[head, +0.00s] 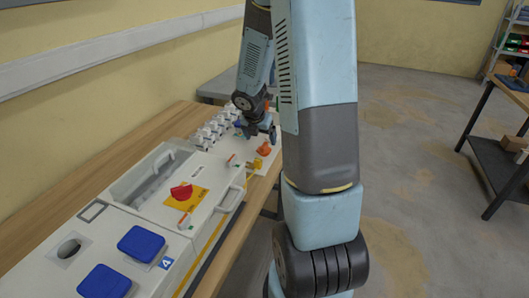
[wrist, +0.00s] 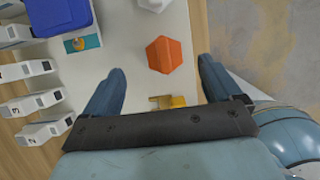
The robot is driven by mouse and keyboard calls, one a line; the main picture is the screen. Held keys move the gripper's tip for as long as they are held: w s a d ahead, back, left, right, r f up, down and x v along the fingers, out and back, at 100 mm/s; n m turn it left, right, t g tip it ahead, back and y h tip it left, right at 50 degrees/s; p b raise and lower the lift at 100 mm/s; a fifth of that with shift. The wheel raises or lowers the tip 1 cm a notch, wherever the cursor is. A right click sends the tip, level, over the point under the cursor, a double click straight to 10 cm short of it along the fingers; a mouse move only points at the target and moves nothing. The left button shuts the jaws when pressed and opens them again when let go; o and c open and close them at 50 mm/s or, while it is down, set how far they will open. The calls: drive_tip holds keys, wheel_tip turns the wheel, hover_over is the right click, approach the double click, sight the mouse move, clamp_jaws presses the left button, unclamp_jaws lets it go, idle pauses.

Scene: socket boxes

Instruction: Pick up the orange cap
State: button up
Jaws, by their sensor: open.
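The orange cap (wrist: 164,54) stands on a light grey panel, with its faceted sides showing in the wrist view. In the head view the orange cap (head: 264,149) is on the far part of the panel, just below my gripper (head: 256,132). In the wrist view my gripper (wrist: 160,82) is open, with its two blue fingers spread wide. The cap lies between the lines of the fingers, a little beyond their tips, and nothing is held. I cannot tell the height of the fingers above the panel.
A yellow piece (wrist: 168,101) lies near the cap. White connectors (wrist: 39,102) line the panel's left side, with a blue cover (wrist: 58,14) beyond. A box with a red knob (head: 181,191) and blue covers (head: 141,243) are nearer on the wooden table (head: 110,163).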

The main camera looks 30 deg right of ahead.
sight(264, 144)
drive_tip(key=shift+x, duration=3)
drive_tip(key=shift+s+d+r, duration=0.1)
drive_tip(key=shift+d, duration=0.1)
drive_tip(key=shift+c, duration=0.3)
drive_tip(key=c, duration=1.1)
drive_tip(key=shift+r, duration=0.1)
